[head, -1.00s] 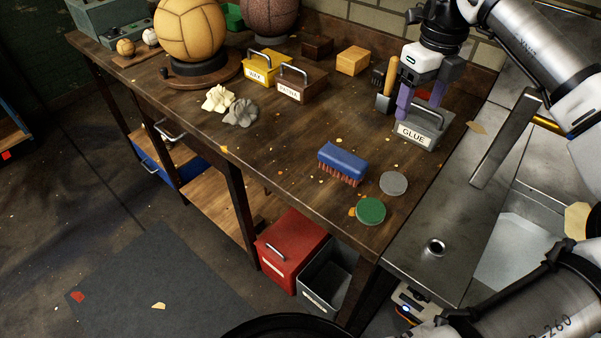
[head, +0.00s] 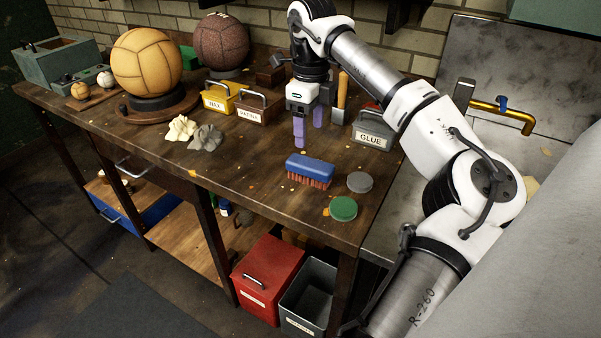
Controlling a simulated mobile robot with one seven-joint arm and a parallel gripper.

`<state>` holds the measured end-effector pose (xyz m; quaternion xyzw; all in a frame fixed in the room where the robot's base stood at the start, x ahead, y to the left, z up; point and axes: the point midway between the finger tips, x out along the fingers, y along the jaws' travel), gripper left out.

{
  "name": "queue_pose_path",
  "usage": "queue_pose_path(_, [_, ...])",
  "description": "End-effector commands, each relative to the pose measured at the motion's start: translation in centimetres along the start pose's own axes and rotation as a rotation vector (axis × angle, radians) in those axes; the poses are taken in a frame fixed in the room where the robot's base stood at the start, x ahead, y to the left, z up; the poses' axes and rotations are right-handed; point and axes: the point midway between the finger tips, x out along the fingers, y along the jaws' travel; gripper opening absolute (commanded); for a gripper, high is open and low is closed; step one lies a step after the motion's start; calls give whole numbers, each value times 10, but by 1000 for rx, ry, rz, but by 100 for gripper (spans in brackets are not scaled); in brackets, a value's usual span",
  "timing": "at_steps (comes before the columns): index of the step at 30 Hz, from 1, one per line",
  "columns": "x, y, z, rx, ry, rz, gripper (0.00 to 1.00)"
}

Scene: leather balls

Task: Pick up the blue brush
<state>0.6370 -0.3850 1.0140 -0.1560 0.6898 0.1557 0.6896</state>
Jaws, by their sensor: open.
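The blue brush (head: 310,168) lies on the wooden workbench, bristles down, near the front edge right of centre. Its back is blue and its bristles are reddish-brown. My gripper (head: 309,130) points down above the bench, behind the brush in the head view. Its two purple fingers are apart with nothing between them. The fingers do not touch the brush.
A grey lid (head: 360,182) and a green lid (head: 343,208) lie right of the brush. A grey GLUE box (head: 372,132) and a wooden-handled tool (head: 341,95) stand right of my gripper. WAX (head: 217,103) and PATINA (head: 250,113) boxes stand left. Grey and cream rags lie front left.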

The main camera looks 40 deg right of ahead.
Motion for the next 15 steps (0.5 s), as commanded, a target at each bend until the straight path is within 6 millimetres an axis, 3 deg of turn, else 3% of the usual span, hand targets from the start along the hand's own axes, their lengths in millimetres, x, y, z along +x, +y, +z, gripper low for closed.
queue_pose_path(6, [43, 0, 0, 0, -1, 3, 66])
queue_pose_path(15, [68, 0, 0, 0, -1, 2, 66])
